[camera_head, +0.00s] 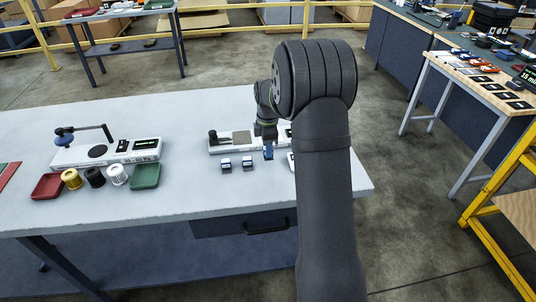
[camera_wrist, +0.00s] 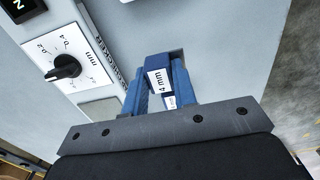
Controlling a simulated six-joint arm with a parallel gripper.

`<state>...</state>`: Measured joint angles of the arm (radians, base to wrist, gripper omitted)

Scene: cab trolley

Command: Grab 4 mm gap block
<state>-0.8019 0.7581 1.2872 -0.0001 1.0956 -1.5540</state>
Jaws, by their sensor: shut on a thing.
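The 4 mm gap block (camera_wrist: 157,63) is blue with a white label reading "4 mm". In the wrist view it sits between the two blue fingers of my gripper (camera_wrist: 160,82), which are shut on it. In the head view my gripper (camera_head: 268,153) points down over the table's front right part, beside the checker device (camera_head: 222,148). The block is too small there to tell apart from the fingers. Two small blocks with pale labels, a left one (camera_head: 226,166) and a right one (camera_head: 247,163), stand left of my gripper.
The checker's dial (camera_wrist: 66,66) lies left of my gripper in the wrist view. At the table's left are a device with a lever (camera_head: 105,152), a red tray (camera_head: 47,186), several spools (camera_head: 95,177) and a green tray (camera_head: 146,176). The table's front middle (camera_head: 200,195) is clear.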

